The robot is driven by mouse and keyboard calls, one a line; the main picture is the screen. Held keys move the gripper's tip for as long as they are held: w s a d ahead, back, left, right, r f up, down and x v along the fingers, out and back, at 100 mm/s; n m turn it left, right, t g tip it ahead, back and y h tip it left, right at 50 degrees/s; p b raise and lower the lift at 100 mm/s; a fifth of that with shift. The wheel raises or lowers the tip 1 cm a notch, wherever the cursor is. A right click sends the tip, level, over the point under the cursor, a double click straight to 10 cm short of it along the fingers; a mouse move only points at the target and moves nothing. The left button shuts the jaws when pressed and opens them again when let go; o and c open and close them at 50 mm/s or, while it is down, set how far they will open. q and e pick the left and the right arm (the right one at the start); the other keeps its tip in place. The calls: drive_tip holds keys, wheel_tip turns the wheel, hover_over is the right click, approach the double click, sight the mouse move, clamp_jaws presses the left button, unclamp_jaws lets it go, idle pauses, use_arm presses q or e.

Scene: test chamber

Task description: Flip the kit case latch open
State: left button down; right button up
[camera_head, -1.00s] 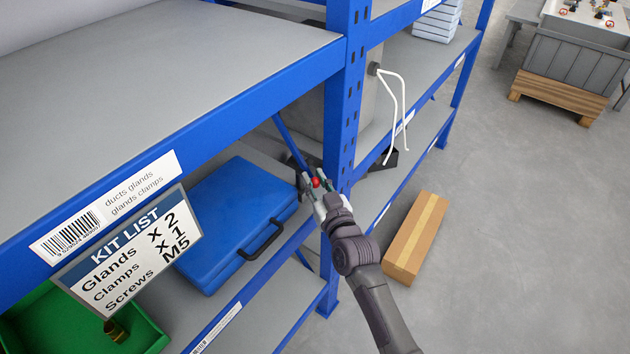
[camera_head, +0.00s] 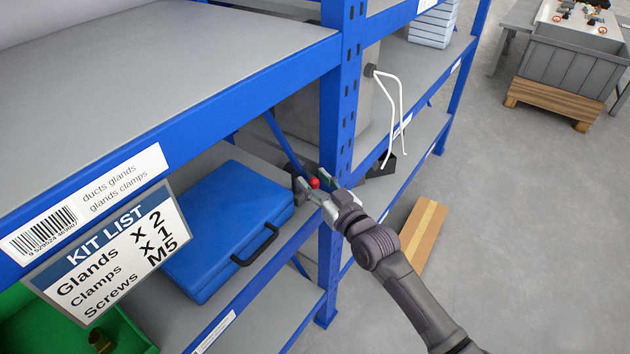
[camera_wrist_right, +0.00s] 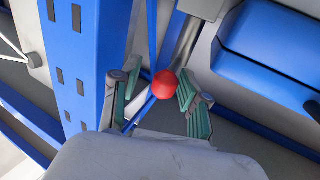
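The blue kit case (camera_head: 225,220) lies on the middle shelf with its dark handle (camera_head: 256,244) facing the aisle. I cannot make out its latch. My right gripper (camera_head: 314,184) is beside the case's right end, near the blue shelf post. In the right wrist view its green-padded fingers (camera_wrist_right: 157,92) are apart. A red ball (camera_wrist_right: 164,85) shows between them, close to the right-hand finger in that picture; I cannot tell whether it touches. The ball also shows in the head view (camera_head: 315,183). Part of the case (camera_wrist_right: 275,50) is at the wrist view's upper right. My left gripper is not in view.
The blue post (camera_head: 338,110) stands close to my right gripper. The upper shelf (camera_head: 150,70) overhangs the case. A kit list sign (camera_head: 110,250) and a green bin (camera_head: 125,330) are at lower left.

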drive_tip(key=shift+s, duration=0.2)
drive_tip(key=v, duration=1.1)
drive_tip(key=shift+s+d, duration=0.2)
drive_tip(key=shift+s, duration=0.05)
